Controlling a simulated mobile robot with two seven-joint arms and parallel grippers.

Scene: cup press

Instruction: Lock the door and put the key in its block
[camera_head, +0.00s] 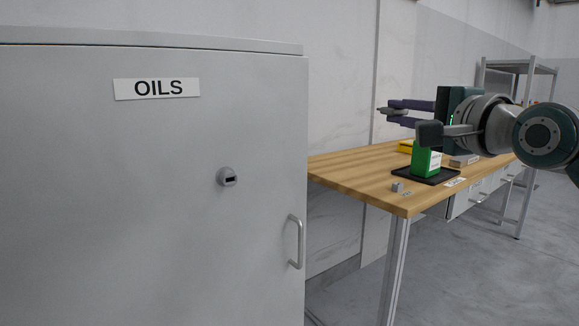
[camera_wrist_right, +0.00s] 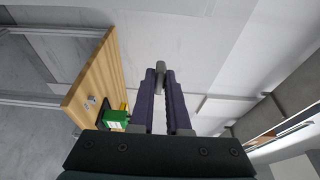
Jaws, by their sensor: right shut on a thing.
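The grey cabinet door (camera_head: 110,210) carries an OILS sign and fills the left of the head view; it looks shut. Its round lock (camera_head: 227,177) has a dark, level slot with nothing in it. My right gripper (camera_head: 390,111) is above the table, right of the cabinet and well apart from the lock. It is shut on a small grey piece, seemingly the key (camera_wrist_right: 160,75), which sticks out past the fingertips in the right wrist view. A small grey block (camera_head: 397,187), perhaps the key block, sits near the table's front corner. My left gripper is not in view.
The wooden table (camera_head: 350,170) stands right of the cabinet. A green container (camera_head: 425,161) stands on a black tray below my right gripper, with a yellow item (camera_head: 405,147) behind. The door handle (camera_head: 296,242) juts out. A metal shelf (camera_head: 510,68) stands at the back right.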

